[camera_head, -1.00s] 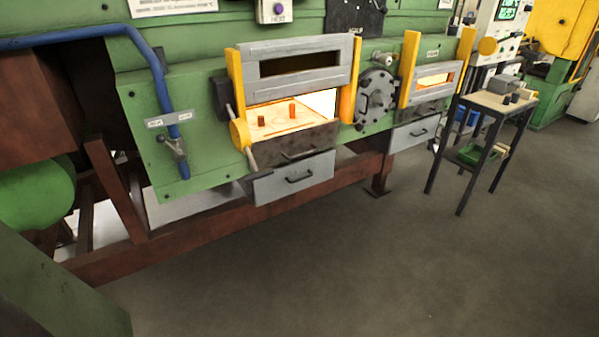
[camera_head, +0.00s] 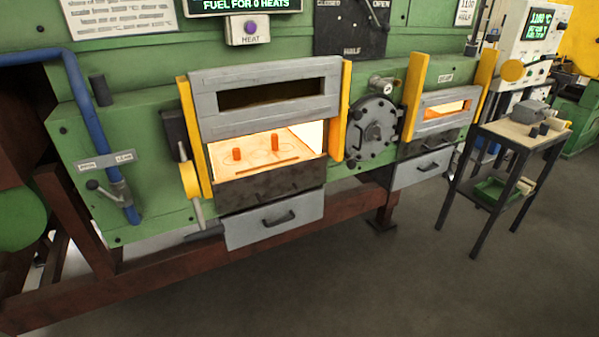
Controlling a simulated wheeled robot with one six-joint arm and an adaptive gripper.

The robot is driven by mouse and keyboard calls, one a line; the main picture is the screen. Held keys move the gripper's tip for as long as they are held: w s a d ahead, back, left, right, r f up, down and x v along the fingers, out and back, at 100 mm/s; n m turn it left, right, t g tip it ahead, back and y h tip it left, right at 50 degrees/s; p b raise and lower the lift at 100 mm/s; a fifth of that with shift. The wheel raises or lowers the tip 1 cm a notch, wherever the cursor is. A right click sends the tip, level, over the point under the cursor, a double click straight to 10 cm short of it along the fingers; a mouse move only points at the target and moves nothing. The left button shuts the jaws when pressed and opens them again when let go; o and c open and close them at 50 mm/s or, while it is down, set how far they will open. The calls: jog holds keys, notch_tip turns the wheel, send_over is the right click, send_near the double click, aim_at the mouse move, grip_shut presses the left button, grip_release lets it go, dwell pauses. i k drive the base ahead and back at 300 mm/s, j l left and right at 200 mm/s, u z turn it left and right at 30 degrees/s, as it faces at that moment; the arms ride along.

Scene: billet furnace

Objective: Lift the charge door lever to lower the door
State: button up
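The larger grey furnace door (camera_head: 262,120) is raised between two yellow guides, above a glowing opening. No label naming it as the charge door is readable. A lever (camera_head: 198,211) shows at the door's lower left, running down from a yellow hub (camera_head: 190,179), with its lower end low beside the opening. Two orange-hot billets (camera_head: 275,144) stand upright on the hearth inside. My gripper is not in view.
A grey drawer (camera_head: 272,222) sticks out below the opening. A round bolted cover (camera_head: 375,130) and a smaller door (camera_head: 444,108) lie to the right. A small table (camera_head: 505,133) stands at the right. The foreground floor is clear.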

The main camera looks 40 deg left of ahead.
aim_at(186, 168)
jog(key=i+l, duration=0.1)
jog(key=i, duration=0.85)
jog(key=i+l, duration=0.1)
jog(key=i, duration=0.85)
jog(key=i+j, duration=0.1)
jog(key=i, duration=1.1)
jog(key=i+u, duration=0.35)
jog(key=u, duration=0.7)
jog(key=i+u, duration=0.1)
jog(key=u, duration=0.35)
jog(key=l+u, duration=0.1)
jog(key=u, duration=0.4)
jog(key=l+u, duration=0.1)
jog(key=u, duration=0.85)
jog(key=i+l, duration=0.05)
